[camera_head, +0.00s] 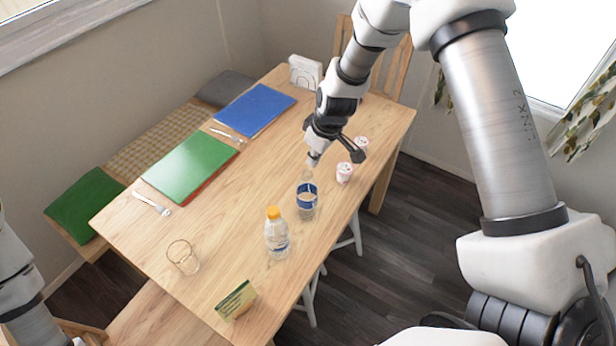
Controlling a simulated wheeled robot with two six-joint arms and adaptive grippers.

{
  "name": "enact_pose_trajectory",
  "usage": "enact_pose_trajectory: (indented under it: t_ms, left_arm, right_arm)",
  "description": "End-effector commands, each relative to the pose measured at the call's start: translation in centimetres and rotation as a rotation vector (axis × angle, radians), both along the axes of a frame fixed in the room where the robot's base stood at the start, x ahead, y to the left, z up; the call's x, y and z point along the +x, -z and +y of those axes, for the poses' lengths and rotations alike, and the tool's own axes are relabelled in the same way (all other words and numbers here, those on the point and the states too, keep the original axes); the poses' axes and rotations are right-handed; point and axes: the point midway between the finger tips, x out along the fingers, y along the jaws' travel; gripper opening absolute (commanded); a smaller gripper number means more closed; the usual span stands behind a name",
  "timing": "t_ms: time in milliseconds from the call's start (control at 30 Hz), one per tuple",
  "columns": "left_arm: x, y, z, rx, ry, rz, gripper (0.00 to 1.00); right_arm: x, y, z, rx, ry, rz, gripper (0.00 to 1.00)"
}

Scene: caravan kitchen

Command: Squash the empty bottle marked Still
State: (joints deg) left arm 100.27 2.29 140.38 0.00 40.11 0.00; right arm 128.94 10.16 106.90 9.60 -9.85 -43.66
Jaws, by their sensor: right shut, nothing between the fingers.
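A clear bottle with a blue label (307,201) stands upright on the wooden table, near its right edge. A second clear bottle with an orange cap and a pale label (276,240) stands nearer to me, to its left. The print on both labels is too small to read, so I cannot tell which is marked Still. My right gripper (314,159) points down just above the top of the blue-labelled bottle, shut and empty. I cannot tell whether it touches the bottle. My left arm shows at the lower left edge; its gripper is out of view.
Two small white-and-pink cups (344,172) stand right of the gripper. An empty glass (183,257) and a green card (235,300) stand at the near end. Green (190,166) and blue (254,110) mats lie along the left side. The table's middle is clear.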

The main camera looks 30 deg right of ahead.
Motion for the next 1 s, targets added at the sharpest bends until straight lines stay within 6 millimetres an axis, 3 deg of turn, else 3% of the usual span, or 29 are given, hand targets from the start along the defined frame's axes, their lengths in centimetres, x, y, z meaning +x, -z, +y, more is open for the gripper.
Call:
enact_pose_trajectory:
  t_ms: [33, 200, 700, 1000]
  left_arm:
    - [0.0, 1.5, 0.0, 0.0, 0.0, 0.0, 0.4]
    - [0.0, 3.3, 0.0, 0.0, 0.0, 0.0, 0.4]
    - [0.0, 3.8, 0.0, 0.0, 0.0, 0.0, 0.4]
    - [0.0, 7.5, 0.0, 0.0, 0.0, 0.0, 0.4]
  right_arm:
    - [0.2, 1.5, 0.1, -0.001, 0.0, 0.0, 0.0]
    - [0.7, 3.5, 0.3, 0.0, 0.001, 0.0, 0.0]
    - [0.9, 4.2, 0.4, 0.0, 0.001, 0.0, 0.0]
    - [0.8, 7.9, 0.4, 0.0, 0.001, 0.002, 0.0]
